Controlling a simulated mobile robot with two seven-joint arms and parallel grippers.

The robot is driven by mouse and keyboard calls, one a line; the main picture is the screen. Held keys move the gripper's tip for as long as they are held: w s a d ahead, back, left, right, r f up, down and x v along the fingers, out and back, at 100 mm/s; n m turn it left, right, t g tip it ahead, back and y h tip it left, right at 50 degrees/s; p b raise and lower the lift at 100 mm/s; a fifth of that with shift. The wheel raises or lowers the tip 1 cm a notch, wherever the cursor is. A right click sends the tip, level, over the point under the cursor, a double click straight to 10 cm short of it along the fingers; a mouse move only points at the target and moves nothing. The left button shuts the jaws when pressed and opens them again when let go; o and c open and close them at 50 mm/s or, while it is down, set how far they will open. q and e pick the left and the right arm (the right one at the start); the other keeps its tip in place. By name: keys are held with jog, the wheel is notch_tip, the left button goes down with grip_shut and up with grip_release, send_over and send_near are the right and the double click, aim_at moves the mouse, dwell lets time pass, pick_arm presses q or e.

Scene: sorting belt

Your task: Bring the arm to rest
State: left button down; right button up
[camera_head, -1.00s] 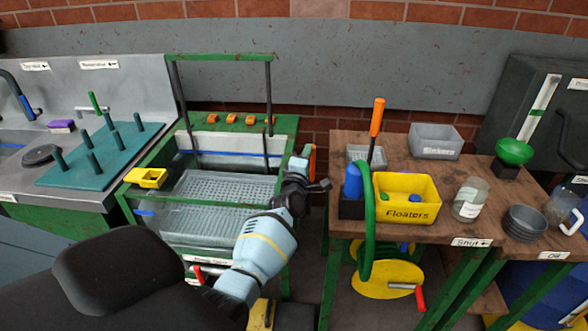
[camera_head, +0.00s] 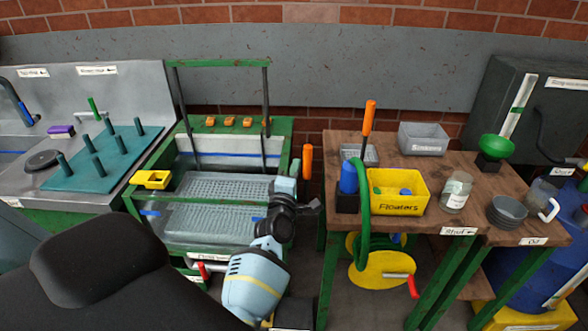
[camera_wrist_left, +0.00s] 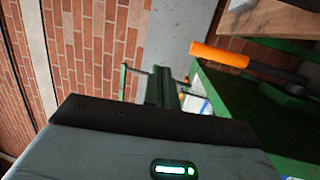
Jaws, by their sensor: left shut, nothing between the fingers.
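My left arm (camera_head: 255,285) rises from the bottom of the head view, in front of the wash tank. Its gripper (camera_head: 314,206) is in the gap between the tank and the wooden table. It points right, shut and empty, apart from the table. In the left wrist view the dark gripper edge and grey housing (camera_wrist_left: 110,150) fill the bottom, with a green light strip lit. My right gripper is in neither view.
An orange handle (camera_head: 307,162) stands at the tank's right side, close above the gripper; it also shows in the wrist view (camera_wrist_left: 220,55). The wooden table (camera_head: 470,195) holds a yellow Floaters bin (camera_head: 398,208), a grey Sinkers bin (camera_head: 423,140) and a jar. A green hose hangs at its left edge.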

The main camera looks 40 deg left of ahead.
pick_arm(q)
jog(key=s+d+f+m+g+h, duration=0.25)
jog(key=s+d+f+m, duration=0.25)
jog(key=s+f+m, duration=0.3)
jog(key=s+d+f+m+g+h, duration=0.2)
jog(key=s+d+f+m+h, duration=0.25)
jog(key=s+f, duration=0.45)
jog(key=s+d+f+m+g+h, duration=0.1)
jog(key=s+d+f+m, duration=0.3)
jog(key=s, duration=0.7)
jog(key=s+d+f+m+g+h, duration=0.1)
jog(key=s+d+f+m+g, duration=0.3)
jog(key=s+f+m, duration=0.3)
jog(key=s, duration=0.5)
jog(key=shift+d, duration=0.3)
jog(key=shift+a+g, duration=0.1)
jog(key=shift+g, duration=0.15)
